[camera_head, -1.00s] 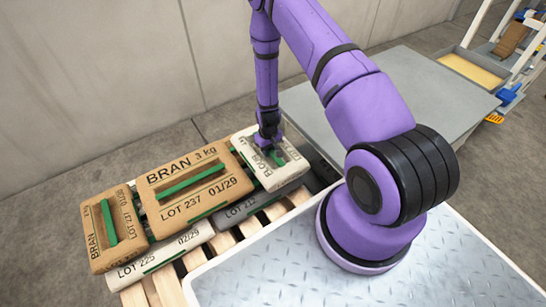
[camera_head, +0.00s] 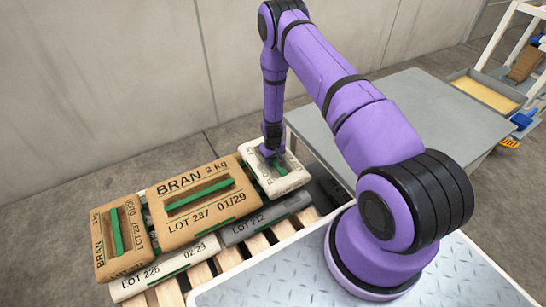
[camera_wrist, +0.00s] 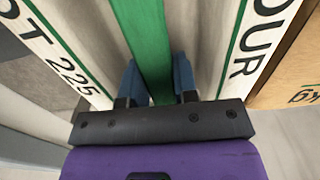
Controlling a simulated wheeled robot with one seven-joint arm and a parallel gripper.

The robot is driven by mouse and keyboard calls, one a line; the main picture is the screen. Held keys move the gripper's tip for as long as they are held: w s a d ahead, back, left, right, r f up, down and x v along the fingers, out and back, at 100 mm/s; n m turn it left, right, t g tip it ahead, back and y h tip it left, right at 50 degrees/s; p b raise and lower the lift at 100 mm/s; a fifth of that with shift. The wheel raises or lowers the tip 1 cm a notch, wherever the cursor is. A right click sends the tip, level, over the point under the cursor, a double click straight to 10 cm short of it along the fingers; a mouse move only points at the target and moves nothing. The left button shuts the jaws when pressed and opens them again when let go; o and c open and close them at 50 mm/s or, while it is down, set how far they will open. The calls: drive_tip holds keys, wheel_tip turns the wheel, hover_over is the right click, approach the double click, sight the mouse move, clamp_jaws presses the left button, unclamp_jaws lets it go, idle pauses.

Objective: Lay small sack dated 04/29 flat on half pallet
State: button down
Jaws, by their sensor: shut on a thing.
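A small white flour sack (camera_head: 288,181) is at the right end of the stack in the head view. Its date cannot be read there. My gripper (camera_head: 268,154) comes down on it from above. In the wrist view my gripper (camera_wrist: 157,82) has its two blue fingers closed on both sides of the sack's green strap (camera_wrist: 148,40). The white sack (camera_wrist: 95,35) there shows "T 225" and "OUR". The half pallet (camera_head: 232,256) is wooden slats under the stacked sacks. I cannot tell whether the held sack touches those below.
A brown BRAN 3 kg sack (camera_head: 160,214) dated 01/29 lies left of the held sack. A smaller bran sack (camera_head: 107,247) is farther left. Underneath are a white sack (camera_head: 133,287) dated 02/29 and a grey LOT 212 sack (camera_head: 245,229). A grey table (camera_head: 390,105) stands behind.

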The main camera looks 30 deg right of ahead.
drive_tip(key=shift+f, duration=0.3)
drive_tip(key=shift+f, duration=0.6)
drive_tip(key=c, duration=0.9)
unclamp_jaws()
